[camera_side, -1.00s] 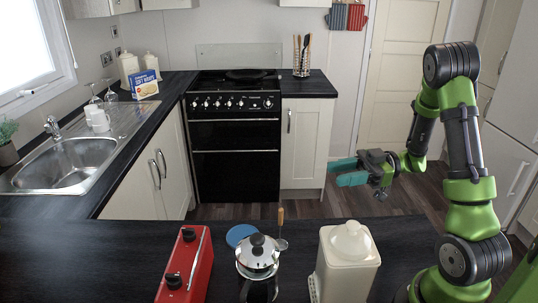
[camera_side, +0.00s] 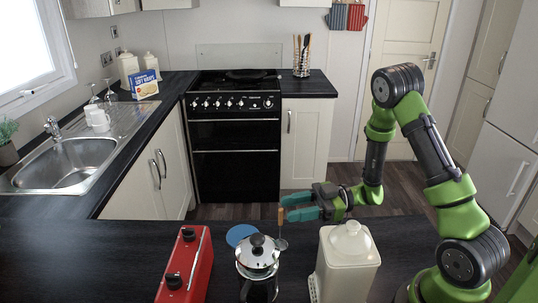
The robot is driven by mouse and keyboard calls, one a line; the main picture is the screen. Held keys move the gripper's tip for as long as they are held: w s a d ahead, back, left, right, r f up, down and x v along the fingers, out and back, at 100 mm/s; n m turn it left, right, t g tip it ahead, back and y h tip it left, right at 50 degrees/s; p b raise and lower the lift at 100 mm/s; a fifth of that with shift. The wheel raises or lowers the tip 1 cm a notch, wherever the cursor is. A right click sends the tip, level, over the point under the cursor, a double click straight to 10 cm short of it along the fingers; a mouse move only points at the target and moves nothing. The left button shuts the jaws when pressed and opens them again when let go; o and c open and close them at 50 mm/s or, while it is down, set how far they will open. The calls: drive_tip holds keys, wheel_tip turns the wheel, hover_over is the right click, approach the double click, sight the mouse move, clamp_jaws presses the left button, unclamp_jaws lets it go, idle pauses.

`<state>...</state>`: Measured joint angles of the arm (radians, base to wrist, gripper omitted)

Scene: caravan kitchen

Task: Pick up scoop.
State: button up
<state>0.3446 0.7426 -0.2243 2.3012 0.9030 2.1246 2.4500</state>
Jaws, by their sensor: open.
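The scoop (camera_side: 281,225) shows behind the French press, with a wooden handle pointing up and a small metal head low down near the counter. Part of its lower end is close to the press, and I cannot tell whether they touch. My gripper (camera_side: 283,208) is open, its teal fingers pointing left. In the picture the fingertips lie right at the scoop's handle, near its top. I cannot tell whether the handle is between the fingers.
The French press (camera_side: 258,254) stands just in front of the scoop. A red toaster-like box (camera_side: 186,266) is to the left and a cream lidded canister (camera_side: 345,262) to the right. A blue disc (camera_side: 240,234) lies behind the press. The dark counter (camera_side: 120,245) is clear at left.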

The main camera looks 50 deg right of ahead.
drive_tip(key=x, duration=0.5)
drive_tip(key=shift+w+a+f, duration=0.1)
drive_tip(key=shift+a+f, duration=0.1)
drive_tip(key=shift+a, duration=0.2)
clamp_jaws()
